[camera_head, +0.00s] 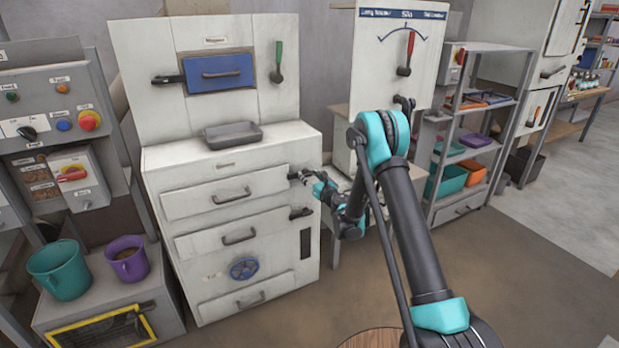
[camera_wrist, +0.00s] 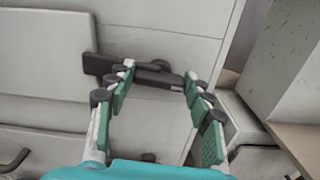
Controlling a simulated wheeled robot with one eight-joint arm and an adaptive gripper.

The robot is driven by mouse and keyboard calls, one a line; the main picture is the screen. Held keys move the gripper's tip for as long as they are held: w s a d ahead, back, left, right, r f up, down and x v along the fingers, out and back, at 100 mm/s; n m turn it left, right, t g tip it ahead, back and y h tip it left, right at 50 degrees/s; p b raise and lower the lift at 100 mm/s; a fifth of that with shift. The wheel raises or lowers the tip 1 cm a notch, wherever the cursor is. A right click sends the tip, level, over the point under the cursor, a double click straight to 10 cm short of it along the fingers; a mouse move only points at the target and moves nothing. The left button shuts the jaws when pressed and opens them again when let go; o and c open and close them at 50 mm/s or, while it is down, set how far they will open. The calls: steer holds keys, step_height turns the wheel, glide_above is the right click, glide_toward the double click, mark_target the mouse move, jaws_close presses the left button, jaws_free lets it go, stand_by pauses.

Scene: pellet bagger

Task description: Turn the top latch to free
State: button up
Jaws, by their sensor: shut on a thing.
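The top latch (camera_wrist: 95,63) is a dark bar on the cabinet's pale front, beside the right end of the upper drawer. In the wrist view it lies across the picture, with its left end over the drawer's edge and a round pivot behind it. My gripper (camera_wrist: 159,72) has its green-padded fingers on the bar, one at each side of its right part, and is shut on it. In the head view my gripper (camera_head: 307,177) is at the top latch (camera_head: 293,176), which it partly hides. The upper drawer (camera_head: 225,193) looks closed.
A lower latch (camera_head: 300,213) sits beside the second drawer (camera_head: 230,236). A grey tray (camera_head: 232,135) stands on the cabinet top. A pale stand with a lever panel (camera_head: 398,55) and a shelf rack (camera_head: 465,140) are to the right. Floor is clear in front.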

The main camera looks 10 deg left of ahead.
steer(key=m, duration=0.4)
steer(key=shift+d, duration=0.1)
steer(key=m, duration=0.4)
steer(key=shift+m, duration=0.3)
steer(key=m, duration=0.4)
steer(key=shift+f+m, duration=0.15)
steer(key=shift+m, duration=0.15)
steer(key=shift+d+m, duration=0.1)
steer(key=shift+m, duration=1.6)
steer(key=o, duration=1.1)
steer(key=shift+o, duration=0.2)
